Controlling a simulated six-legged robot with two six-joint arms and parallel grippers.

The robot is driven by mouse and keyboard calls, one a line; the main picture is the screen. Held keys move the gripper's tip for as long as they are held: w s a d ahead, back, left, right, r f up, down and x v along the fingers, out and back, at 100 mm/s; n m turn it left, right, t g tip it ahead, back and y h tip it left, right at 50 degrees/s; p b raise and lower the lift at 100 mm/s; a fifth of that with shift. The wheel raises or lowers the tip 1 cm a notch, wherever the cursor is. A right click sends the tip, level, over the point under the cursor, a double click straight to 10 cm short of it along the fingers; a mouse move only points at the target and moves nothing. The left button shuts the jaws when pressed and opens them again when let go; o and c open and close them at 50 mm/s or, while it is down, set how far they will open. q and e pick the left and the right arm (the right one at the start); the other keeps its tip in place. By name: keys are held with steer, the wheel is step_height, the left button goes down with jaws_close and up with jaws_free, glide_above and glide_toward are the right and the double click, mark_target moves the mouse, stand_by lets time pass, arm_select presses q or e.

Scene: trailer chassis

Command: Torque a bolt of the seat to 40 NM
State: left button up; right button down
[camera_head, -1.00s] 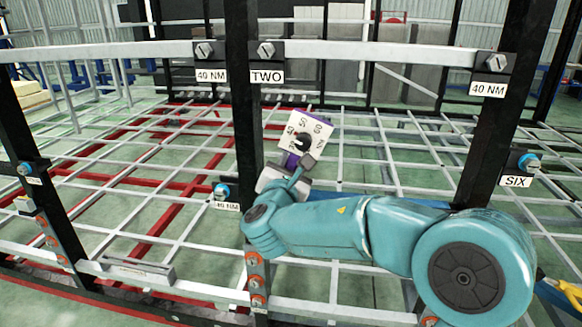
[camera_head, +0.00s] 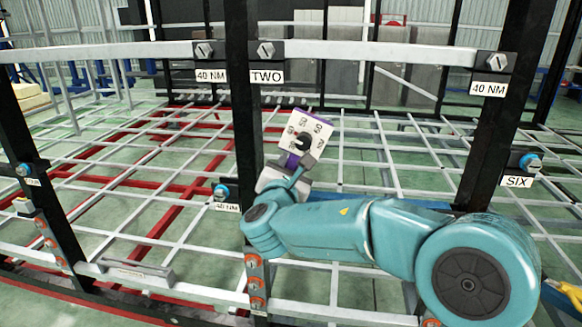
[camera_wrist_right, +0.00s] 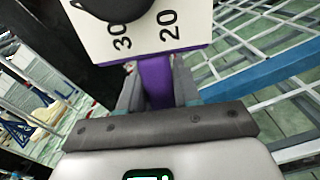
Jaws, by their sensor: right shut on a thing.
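My right gripper (camera_head: 297,170) is shut on a purple torque tool (camera_head: 293,160) with a white dial face (camera_head: 308,126) and a black knob. In the right wrist view the gripper (camera_wrist_right: 157,95) clasps the purple handle (camera_wrist_right: 156,80), and the dial (camera_wrist_right: 150,30) shows 30 and 20. Which number the knob points to is too small to tell. Grey bolts sit on the upper rail, one by the TWO label (camera_head: 266,76) and others by 40 NM labels (camera_head: 489,89). Blue-ringed bolts sit lower, one (camera_head: 221,192) left of the tool and one (camera_head: 530,162) by the SIX label.
Black upright posts (camera_head: 243,120) and white rails frame the chassis. The tool is just right of the middle post. A blue bar (camera_wrist_right: 260,80) runs beside the tool in the right wrist view. Orange bolts (camera_head: 257,283) line the post's lower part. The grid of bars behind is open.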

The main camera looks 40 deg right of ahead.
steer(key=shift+x, duration=0.8)
stand_by(0.6)
steer(key=shift+r, duration=0.1)
steer(key=c, duration=1.6)
jaws_free()
steer(key=shift+c, duration=0.2)
jaws_close()
steer(key=shift+b, duration=0.3)
steer(key=shift+s+d+f+b, duration=0.15)
steer(key=shift+s+f+b, duration=0.1)
steer(key=shift+b, duration=0.25)
steer(key=shift+s+d+f+m+b, duration=0.3)
steer(key=shift+s+d+m+b, duration=0.45)
steer(key=shift+b, duration=0.85)
steer(key=shift+w+a, duration=0.15)
steer(key=shift+a, duration=0.05)
